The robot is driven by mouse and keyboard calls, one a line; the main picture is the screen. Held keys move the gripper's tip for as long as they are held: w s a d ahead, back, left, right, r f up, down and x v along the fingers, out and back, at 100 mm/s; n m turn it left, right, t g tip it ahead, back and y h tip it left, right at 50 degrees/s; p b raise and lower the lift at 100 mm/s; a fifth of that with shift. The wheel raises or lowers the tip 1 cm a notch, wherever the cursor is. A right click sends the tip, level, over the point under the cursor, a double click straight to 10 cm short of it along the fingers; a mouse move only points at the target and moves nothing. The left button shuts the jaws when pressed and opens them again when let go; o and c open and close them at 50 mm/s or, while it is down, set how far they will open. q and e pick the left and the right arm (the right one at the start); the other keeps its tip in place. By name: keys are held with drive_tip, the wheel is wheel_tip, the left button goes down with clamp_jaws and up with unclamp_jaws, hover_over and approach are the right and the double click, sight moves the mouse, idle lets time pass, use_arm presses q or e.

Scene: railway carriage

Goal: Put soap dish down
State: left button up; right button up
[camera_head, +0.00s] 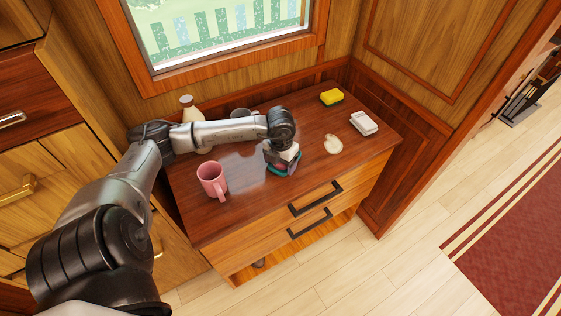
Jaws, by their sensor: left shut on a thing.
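My left arm reaches in from the left over the wooden dresser top (243,202). My left gripper (283,165) points down near the front edge of the top. It is shut on a teal thing, seemingly the soap dish (286,171), which is mostly hidden under the gripper. It is low over the top; I cannot tell whether it touches the wood. My right gripper is not in view.
A pink mug (211,179) stands left of the gripper. A pale oval thing (333,145), a white block (364,123) and a yellow sponge (331,97) lie to the right. A bottle (188,110) and a dark round thing (240,113) are behind my arm.

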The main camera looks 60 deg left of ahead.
use_arm(q)
drive_tip(key=shift+f, duration=0.3)
drive_tip(key=o, duration=0.9)
wheel_tip(320, 180, up, 14)
drive_tip(key=shift+f+b, duration=0.1)
drive_tip(key=shift+b, duration=0.65)
drive_tip(key=shift+c, duration=0.5)
clamp_jaws()
idle(0.8)
drive_tip(key=shift+d, duration=0.1)
